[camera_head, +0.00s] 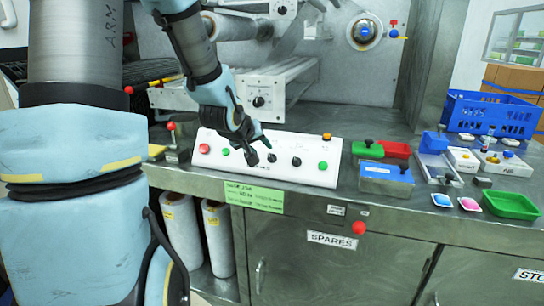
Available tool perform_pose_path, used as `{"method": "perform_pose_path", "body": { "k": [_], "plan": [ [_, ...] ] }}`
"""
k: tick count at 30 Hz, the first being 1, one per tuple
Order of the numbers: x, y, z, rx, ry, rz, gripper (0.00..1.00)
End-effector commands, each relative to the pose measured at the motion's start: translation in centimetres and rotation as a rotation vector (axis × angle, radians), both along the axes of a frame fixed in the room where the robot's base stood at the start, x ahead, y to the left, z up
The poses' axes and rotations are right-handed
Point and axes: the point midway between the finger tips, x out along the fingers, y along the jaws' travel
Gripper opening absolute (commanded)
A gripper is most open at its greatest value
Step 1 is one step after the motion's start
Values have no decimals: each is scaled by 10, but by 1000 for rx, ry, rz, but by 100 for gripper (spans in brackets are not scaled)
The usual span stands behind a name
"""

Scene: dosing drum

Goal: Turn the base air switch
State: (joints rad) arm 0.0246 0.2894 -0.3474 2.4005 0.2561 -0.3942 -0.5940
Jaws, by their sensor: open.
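A white sloped control panel (310,172) stands on the steel counter (345,190). It carries a red button (204,148), a green button (225,152), a black knob (271,158), another black knob (296,161) and a green button at right (323,166). The labels are too small to read, so I cannot tell which control is the base air switch. My gripper (260,154) is open and empty, in front of or above the panel's middle, just left of the first black knob. It hides part of the panel; contact cannot be judged.
A red-knobbed lever (171,127) stands left of the panel. A green bin (367,149), a red bin (397,149) and a blue box (387,177) are at right. A blue crate (490,113) stands farther right. Steel machinery is behind the panel.

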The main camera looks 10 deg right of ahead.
Motion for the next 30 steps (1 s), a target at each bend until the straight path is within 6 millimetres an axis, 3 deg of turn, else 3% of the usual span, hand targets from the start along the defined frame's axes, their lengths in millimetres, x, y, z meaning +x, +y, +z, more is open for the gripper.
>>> {"method": "perform_pose_path", "body": {
  "k": [6,15,29,30],
  "plan": [
    [24,-17,-27,1,3,-2,44],
    [50,-33,-51,3,3,-1,44],
    [57,-36,-58,3,0,0,44],
    [57,-36,-58,3,0,0,39]
  ]
}}
